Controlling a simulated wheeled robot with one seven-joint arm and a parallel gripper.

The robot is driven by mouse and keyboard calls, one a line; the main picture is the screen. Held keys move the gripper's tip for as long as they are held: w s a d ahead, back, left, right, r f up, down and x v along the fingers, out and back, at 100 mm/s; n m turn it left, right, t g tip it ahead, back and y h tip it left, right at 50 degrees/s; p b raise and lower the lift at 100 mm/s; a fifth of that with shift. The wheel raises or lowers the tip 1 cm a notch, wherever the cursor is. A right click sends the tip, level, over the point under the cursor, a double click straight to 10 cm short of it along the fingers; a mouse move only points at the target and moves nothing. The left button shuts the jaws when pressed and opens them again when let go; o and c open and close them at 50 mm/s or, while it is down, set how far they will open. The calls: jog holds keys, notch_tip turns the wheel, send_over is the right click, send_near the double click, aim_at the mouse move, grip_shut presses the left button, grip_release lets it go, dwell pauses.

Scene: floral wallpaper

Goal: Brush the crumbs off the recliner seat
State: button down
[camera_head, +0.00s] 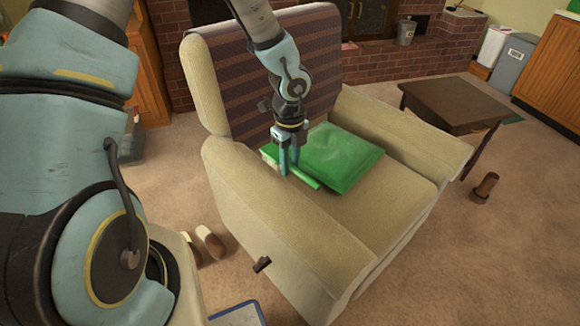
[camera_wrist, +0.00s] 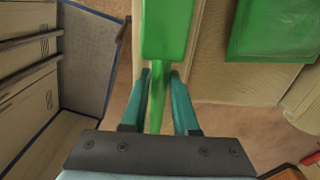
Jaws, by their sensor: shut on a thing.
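The recliner (camera_head: 400,192) is beige with a dark striped back. Its seat is partly covered by a flat green cushion or bag (camera_head: 340,158), which also shows in the wrist view (camera_wrist: 275,30). My gripper (camera_head: 288,165) is above the recliner's left armrest, near the back. It is shut on the narrow handle of a green brush (camera_wrist: 180,28), whose wider part extends beyond the fingers (camera_wrist: 160,78). In the head view part of the brush (camera_head: 304,178) shows beside the green cushion. I cannot make out crumbs on the seat.
A dark wooden side table (camera_head: 455,105) stands right of the recliner. A brown cylinder (camera_head: 485,187) is on the carpet near it. Slippers (camera_head: 210,241) lie on the left. A brick fireplace (camera_head: 375,75) is behind. The carpet at lower right is clear.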

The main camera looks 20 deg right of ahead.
jog(key=c, duration=1.2)
grip_release()
grip_shut()
